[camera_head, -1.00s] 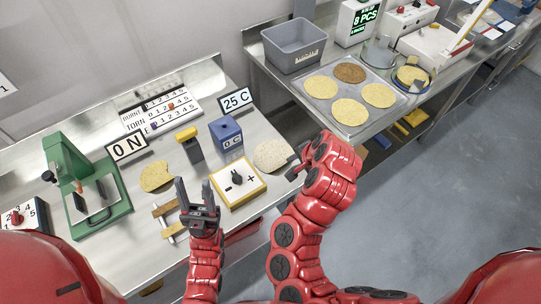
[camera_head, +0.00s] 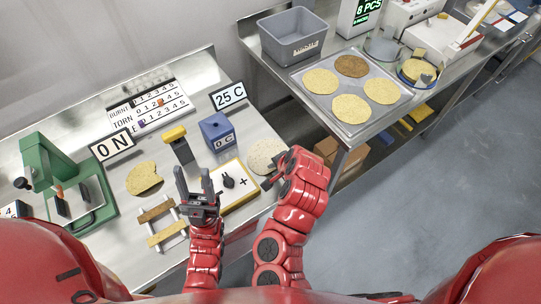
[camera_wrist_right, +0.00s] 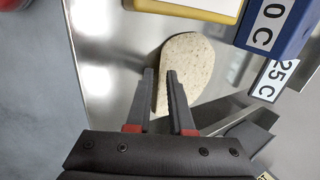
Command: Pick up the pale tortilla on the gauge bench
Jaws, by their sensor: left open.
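The pale tortilla (camera_head: 262,155) lies flat on the steel gauge bench (camera_head: 213,82), right of the blue 0 C block. Its right side is partly hidden by my right gripper (camera_head: 279,167). In the right wrist view the same pale tortilla (camera_wrist_right: 190,62) lies ahead of my right gripper (camera_wrist_right: 160,80). The two fingers there are apart, with one fingertip overlapping the tortilla's edge in the picture; I cannot tell whether they touch it. My left gripper (camera_head: 195,182) is open and empty above the bench, left of the yellow-framed +/- panel.
A torn yellow tortilla (camera_head: 144,178) lies left on the bench near a wooden-barred rack (camera_head: 160,222). A blue block (camera_head: 217,131) and yellow-framed panel (camera_head: 238,188) stand close to the pale tortilla. A tray (camera_head: 341,116) with several tortillas is on the other bench.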

